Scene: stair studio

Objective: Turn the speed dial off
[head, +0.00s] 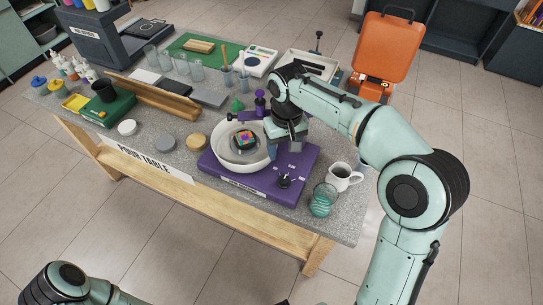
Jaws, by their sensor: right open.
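The speed dial (284,181) is a small black knob on the front right of a purple machine base (226,174). A white bowl (220,145) sits on the base with a small multicoloured piece (244,139) inside it. My right gripper (284,150) is open, pointing down over the base just right of the bowl. It is behind the dial in the picture and apart from it. The dial's pointer setting is too small to read. My left gripper is not in view; only part of my left arm shows at the bottom left.
A white mug (340,177) and a glass of teal liquid (322,201) stand right of the base, near the table's edge. A purple post (260,104) stands behind the bowl. Round lids (196,142) lie left of it.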

